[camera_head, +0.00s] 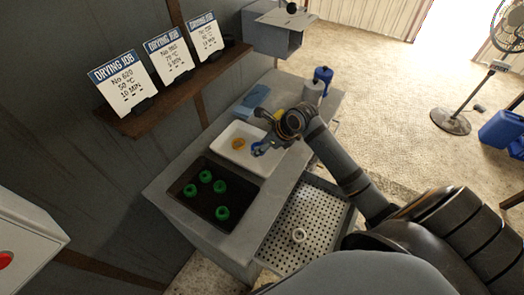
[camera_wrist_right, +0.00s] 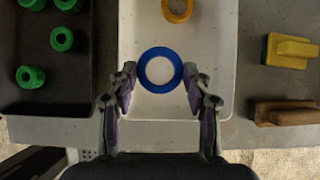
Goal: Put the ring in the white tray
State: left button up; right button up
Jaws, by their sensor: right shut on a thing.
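A blue ring (camera_wrist_right: 160,89) sits between the fingertips of my right gripper (camera_wrist_right: 160,76), which is shut on it. In the head view the blue ring (camera_head: 258,149) shows at the tip of my right gripper (camera_head: 263,145), partly hidden by the fingers. The ring is over the right part of the white tray (camera_head: 226,150); its exact height above the tray floor is hard to tell. The tray also shows in the wrist view (camera_wrist_right: 211,35). An orange ring (camera_head: 239,143) lies inside the tray. My left gripper is not in view.
A black tray (camera_head: 190,205) with several green rings stands beside the white tray. A yellow-green block (camera_wrist_right: 288,51) and a brown block (camera_wrist_right: 284,113) lie right of the tray in the wrist view.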

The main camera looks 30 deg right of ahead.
aim_at(264, 157)
jog(key=shift+w+d+f, duration=0.3)
jog(key=shift+w+f, duration=0.1)
jog(key=shift+f, duration=0.25)
jog(key=shift+w+d+f, duration=0.3)
jog(key=shift+w+f, duration=0.1)
jog(key=shift+f, duration=0.2)
jog(key=shift+w+d+f, duration=0.1)
jog(key=shift+d+f, duration=0.05)
jog(key=shift+f, duration=0.1)
jog(key=shift+w+d+f, duration=0.15)
jog(key=shift+w+f, duration=0.05)
jog(key=shift+f, duration=0.1)
notch_tip(264, 157, down, 3)
jog(key=shift+r+p, duration=0.2)
jog(key=shift+p, duration=0.3)
jog(key=shift+f, duration=0.3)
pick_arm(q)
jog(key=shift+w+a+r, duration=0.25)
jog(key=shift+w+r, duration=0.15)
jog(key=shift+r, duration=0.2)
pick_arm(e)
jog(key=o, duration=1.1)
jog(key=shift+f, duration=0.1)
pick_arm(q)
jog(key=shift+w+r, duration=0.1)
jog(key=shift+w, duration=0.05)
pick_arm(e)
jog(key=shift+o, duration=0.2)
